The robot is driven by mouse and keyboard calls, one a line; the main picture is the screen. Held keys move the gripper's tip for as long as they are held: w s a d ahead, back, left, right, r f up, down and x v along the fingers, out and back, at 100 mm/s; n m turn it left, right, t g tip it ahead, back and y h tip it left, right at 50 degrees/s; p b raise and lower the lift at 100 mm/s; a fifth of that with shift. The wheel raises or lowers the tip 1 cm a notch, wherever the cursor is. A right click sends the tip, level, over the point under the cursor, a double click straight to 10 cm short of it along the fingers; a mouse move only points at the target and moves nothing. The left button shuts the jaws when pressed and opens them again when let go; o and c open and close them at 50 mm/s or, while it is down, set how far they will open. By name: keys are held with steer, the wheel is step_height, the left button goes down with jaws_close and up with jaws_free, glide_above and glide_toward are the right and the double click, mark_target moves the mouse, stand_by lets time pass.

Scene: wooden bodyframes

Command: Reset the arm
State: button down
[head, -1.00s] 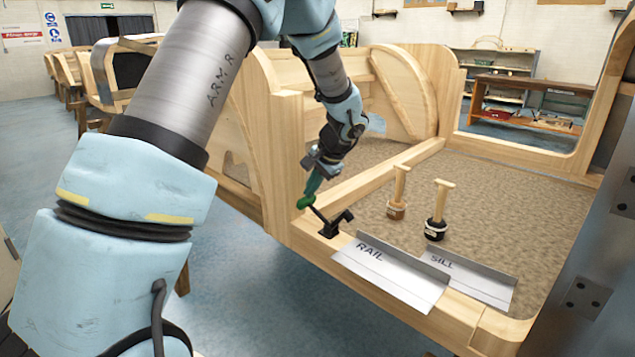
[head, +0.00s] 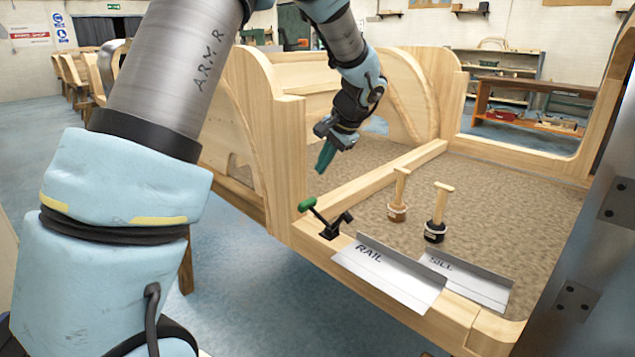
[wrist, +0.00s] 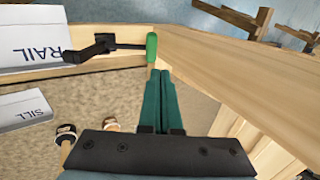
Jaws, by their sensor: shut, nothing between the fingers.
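My gripper (head: 325,157) hangs above the carpeted floor of the wooden body frame (head: 287,150), its green fingers together with nothing between them. The fingers also show shut in the wrist view (wrist: 160,90). In the wrist view the green handle (wrist: 151,47) appears just beyond the fingertips. My gripper is apart from it in the head view.
Two wooden-handled tools, one with a brown base (head: 397,212) and one with a black base (head: 435,229), stand on the carpet. A tall wooden panel rises left of the clamp. The carpet's right part is clear.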

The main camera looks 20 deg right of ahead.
steer(key=s+a+f+n+g+h+p, duration=0.1)
steer(key=s+a+n, duration=0.4)
steer(key=a, duration=0.9)
steer(key=s+a+f+n+g+h+p, duration=0.1)
steer(key=s+a+n, duration=0.5)
steer(key=s+a, duration=0.6)
steer(key=a+g+h+p, duration=0.1)
steer(key=a, duration=0.1)
steer(key=shift+a, duration=0.35)
